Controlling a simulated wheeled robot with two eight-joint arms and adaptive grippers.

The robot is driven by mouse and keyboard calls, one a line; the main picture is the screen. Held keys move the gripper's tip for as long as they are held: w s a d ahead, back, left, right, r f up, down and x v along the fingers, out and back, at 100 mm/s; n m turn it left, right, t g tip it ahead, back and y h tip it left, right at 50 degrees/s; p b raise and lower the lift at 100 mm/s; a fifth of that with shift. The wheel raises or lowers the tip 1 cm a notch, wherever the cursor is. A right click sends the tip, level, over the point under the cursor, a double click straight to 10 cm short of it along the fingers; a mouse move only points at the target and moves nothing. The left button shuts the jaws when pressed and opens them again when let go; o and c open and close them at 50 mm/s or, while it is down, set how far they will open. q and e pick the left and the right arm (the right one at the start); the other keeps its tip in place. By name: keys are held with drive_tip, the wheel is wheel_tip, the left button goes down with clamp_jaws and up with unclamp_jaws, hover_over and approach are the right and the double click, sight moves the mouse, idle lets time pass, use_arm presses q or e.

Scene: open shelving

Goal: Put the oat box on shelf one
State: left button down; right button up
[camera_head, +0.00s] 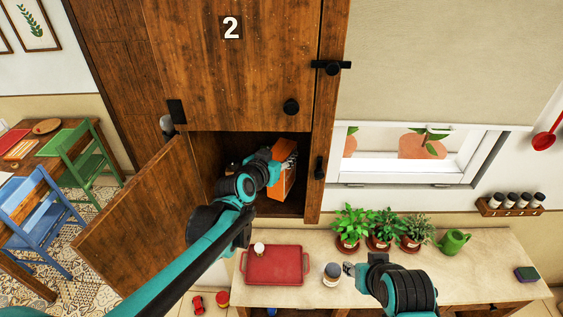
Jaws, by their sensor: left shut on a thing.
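The oat box (286,184), an orange box, is inside the open compartment below the door marked 2. My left gripper (284,157) reaches into this compartment and is shut on the box near its top. Part of the box is hidden behind the gripper and wrist. I cannot tell whether its base touches the compartment floor (268,208). My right gripper (350,268) is above the counter, close to a jar, and whether it is open or shut is unclear.
The compartment's door (135,225) hangs open to the left, behind my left arm. The closed door marked 2 (231,70) is above. The counter (480,270) holds a red tray (274,279), a jar (332,271), potted plants (384,229) and a green watering can (453,242).

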use_arm(q)
drive_tip(key=f, duration=0.3)
drive_tip(key=shift+w+f+p, duration=0.3)
drive_tip(key=shift+p, duration=0.05)
drive_tip(key=shift+s, duration=0.1)
drive_tip(key=c, duration=0.8)
unclamp_jaws()
drive_tip(key=shift+f, duration=0.1)
drive_tip(key=shift+o, duration=0.2)
